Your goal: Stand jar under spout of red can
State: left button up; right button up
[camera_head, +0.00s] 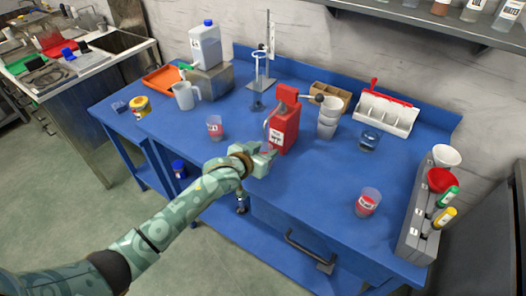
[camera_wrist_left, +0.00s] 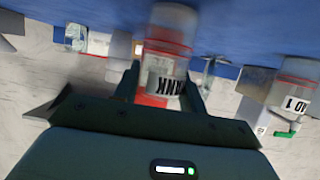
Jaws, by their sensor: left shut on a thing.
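The red can (camera_head: 285,128) stands upright on the blue bench, with a white label on its front; I cannot make out its spout clearly. My left gripper (camera_head: 264,160) is close in front of the can, low over the bench. In the left wrist view the gripper (camera_wrist_left: 165,88) is shut on a clear jar (camera_wrist_left: 170,42) with a red band and a label ending in "ANK". That view is upside down, and red shows behind the jar. In the head view the gripper mostly hides the jar. Whether the jar touches the bench, I cannot tell. My right gripper is out of view.
A clear cup with red (camera_head: 215,128) stands left of the can, another (camera_head: 367,202) at the front right. A ring stand (camera_head: 262,68) is behind. The bench's front middle is clear.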

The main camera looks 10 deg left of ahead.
pick_arm(q)
jog(key=o, duration=1)
jog(key=shift+o, duration=0.2)
jog(key=shift+s+a+r+p, duration=0.2)
jog(key=shift+s+r+p, duration=0.1)
jog(key=shift+s, duration=0.15)
jog(key=p+v, duration=0.4)
jog(key=v, duration=1.1)
jog(key=shift+p, duration=0.4)
